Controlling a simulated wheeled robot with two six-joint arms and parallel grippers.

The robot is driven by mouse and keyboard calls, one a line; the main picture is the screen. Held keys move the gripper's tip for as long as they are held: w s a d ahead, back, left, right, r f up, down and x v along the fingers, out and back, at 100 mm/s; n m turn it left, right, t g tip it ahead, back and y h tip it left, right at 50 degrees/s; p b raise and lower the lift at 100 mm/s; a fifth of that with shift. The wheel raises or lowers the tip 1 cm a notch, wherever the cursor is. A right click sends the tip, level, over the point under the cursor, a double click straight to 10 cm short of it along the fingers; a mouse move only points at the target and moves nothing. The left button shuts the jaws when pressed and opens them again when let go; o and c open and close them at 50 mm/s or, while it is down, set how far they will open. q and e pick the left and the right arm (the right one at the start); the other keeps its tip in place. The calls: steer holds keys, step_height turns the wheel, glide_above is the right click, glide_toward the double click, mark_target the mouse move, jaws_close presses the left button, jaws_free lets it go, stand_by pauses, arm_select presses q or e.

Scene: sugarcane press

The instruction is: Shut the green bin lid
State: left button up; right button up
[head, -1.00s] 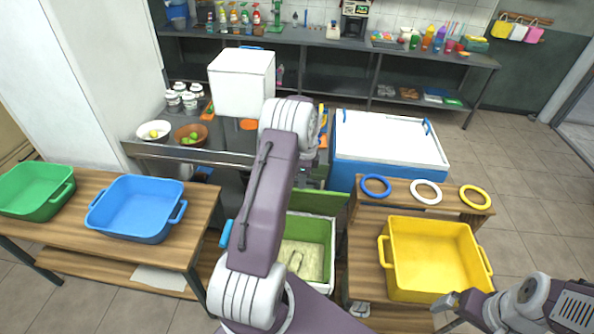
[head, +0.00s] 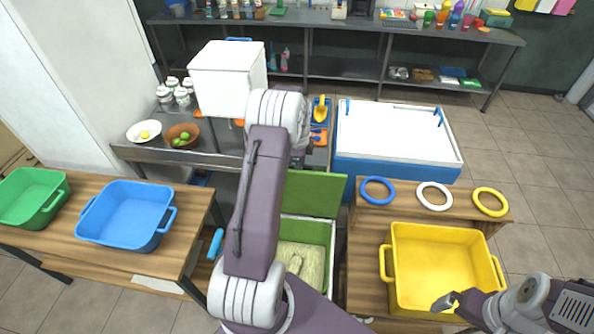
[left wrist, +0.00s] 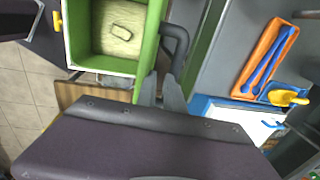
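The green bin (head: 331,240) stands on the floor at the middle of the head view, with pale contents inside. Its green lid (head: 316,194) is open and raised at the bin's far side. In the left wrist view the bin (left wrist: 152,44) is at the top, open side showing. My left gripper (left wrist: 160,92) is open, with its two grey fingers apart just beside the green edge; I cannot tell whether they touch it. In the head view my left arm hides its fingers. My right gripper (head: 447,301) is at the lower right, by the yellow tub; its opening is unclear.
A yellow tub (head: 440,226) sits on a wooden table right of the bin, with rings on a shelf behind. A blue and white chest (head: 398,134) stands behind it. A table with a blue tub (head: 127,242) and green tub (head: 56,205) is at left.

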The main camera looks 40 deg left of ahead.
arm_select(q)
steer(key=shift+s+f, duration=0.8)
steer(key=shift+s, duration=0.05)
steer(key=shift+w+d+r, duration=0.1)
steer(key=shift+w+r, duration=0.3)
steer(key=shift+w, duration=0.2)
steer(key=shift+r+p, duration=0.4)
steer(key=shift+p, duration=0.05)
steer(key=r+p, duration=0.2)
steer(key=r, duration=0.1)
steer(key=r+p, duration=0.3)
steer(key=w+r+p, duration=0.1)
steer(key=r+p, duration=0.2)
steer(key=r, duration=0.1)
steer(key=shift+a, duration=0.4)
arm_select(e)
step_height(320, 180, up, 9)
steer(key=a, duration=0.1)
steer(key=shift+w, duration=0.3)
